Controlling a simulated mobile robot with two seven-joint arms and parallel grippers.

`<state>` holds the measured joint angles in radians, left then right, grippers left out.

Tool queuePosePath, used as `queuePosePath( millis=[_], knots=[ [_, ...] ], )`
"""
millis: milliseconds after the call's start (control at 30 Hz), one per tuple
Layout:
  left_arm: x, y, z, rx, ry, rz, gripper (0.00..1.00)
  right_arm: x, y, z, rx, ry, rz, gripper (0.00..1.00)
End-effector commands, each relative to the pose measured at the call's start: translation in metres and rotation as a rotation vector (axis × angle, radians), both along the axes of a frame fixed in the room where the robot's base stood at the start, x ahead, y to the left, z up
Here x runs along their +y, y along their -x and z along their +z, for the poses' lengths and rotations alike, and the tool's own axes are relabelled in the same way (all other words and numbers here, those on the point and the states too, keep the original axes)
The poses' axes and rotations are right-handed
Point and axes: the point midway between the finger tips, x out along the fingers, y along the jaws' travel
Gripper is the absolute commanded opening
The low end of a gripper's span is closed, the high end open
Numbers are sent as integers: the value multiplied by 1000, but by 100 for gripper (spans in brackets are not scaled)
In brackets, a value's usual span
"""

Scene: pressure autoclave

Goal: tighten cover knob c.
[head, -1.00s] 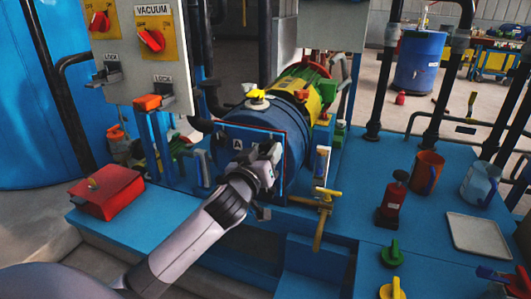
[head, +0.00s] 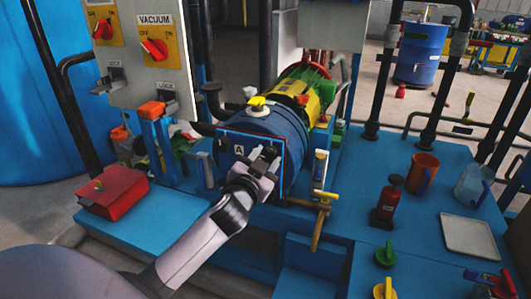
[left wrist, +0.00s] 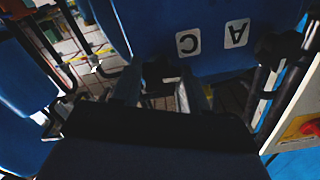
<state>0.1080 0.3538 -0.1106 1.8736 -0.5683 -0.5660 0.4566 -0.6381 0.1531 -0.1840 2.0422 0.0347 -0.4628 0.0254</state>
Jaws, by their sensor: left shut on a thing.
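The autoclave's blue round cover (head: 232,142) faces me at the middle of the head view, with an A label at its upper left. In the left wrist view the cover (left wrist: 140,28) shows labels A and C. A black knob (left wrist: 275,46) sits near A. Dark cover knob c (left wrist: 158,70), below the C label, is between the fingers of my left gripper (left wrist: 160,92). In the head view my left gripper (head: 266,160) is at the cover's right side, shut on the knob, and its hand hides the knob there.
A yellow-handled valve (head: 321,212) stands close right of the cover. A red box (head: 112,193) is at the left, below the VACUUM panel (head: 154,30).

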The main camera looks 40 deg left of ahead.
Motion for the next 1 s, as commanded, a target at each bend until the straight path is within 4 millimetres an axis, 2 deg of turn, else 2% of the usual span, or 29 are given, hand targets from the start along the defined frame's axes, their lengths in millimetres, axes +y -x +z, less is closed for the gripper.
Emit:
queuePosePath(
  millis=[33,333,1000],
  knots=[
    [0,0,3,12,-43,1,13,0,0,7,-1,1,1,43],
    [0,0,3,79,-322,-1,13,0,-2,25,-11,4,2,43],
    [1,0,4,226,-942,-2,13,-7,3,42,-14,17,-13,43]
  ],
)
